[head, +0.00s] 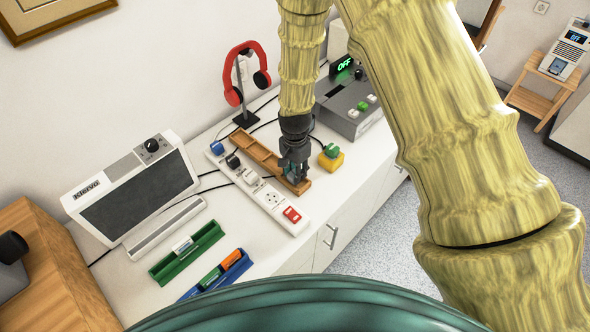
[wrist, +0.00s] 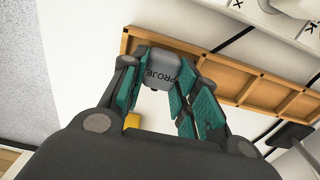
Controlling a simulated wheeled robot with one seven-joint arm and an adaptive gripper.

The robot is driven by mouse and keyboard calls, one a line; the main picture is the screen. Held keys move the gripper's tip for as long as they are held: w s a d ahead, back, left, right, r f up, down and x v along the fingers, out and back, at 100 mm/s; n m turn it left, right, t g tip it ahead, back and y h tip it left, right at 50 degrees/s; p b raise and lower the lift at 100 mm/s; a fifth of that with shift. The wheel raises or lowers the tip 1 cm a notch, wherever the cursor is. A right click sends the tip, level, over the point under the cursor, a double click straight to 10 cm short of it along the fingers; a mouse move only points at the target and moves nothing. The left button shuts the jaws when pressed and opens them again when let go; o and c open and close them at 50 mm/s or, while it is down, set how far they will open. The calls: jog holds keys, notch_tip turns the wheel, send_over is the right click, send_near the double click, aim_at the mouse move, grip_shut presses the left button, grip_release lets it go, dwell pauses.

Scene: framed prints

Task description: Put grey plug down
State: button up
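The grey plug (wrist: 157,67), with dark lettering starting "PROJE", sits between the teal-padded fingers of my gripper (wrist: 155,85) in the wrist view. The fingers appear to touch it on both sides. The plug overlaps the end of the wooden compartment tray (wrist: 256,84); I cannot tell whether it rests in the end compartment or hangs just above it. In the head view my gripper (head: 294,172) points down at the near end of the wooden tray (head: 259,152), and the plug is mostly hidden by the fingers.
A white power strip (head: 270,197) with a red switch and several plugs lies left of the tray. A yellow block with a green top (head: 331,158) stands close on the right. A grey box (head: 348,106), red headphones (head: 235,75) on a stand, and green (head: 170,266) and blue trays are around.

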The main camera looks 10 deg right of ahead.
jog(key=o, duration=0.4)
jog(key=shift+c, duration=0.2)
notch_tip(320, 180, up, 12)
jog(key=b, duration=0.3)
jog(key=shift+r, duration=0.15)
dwell(0.8)
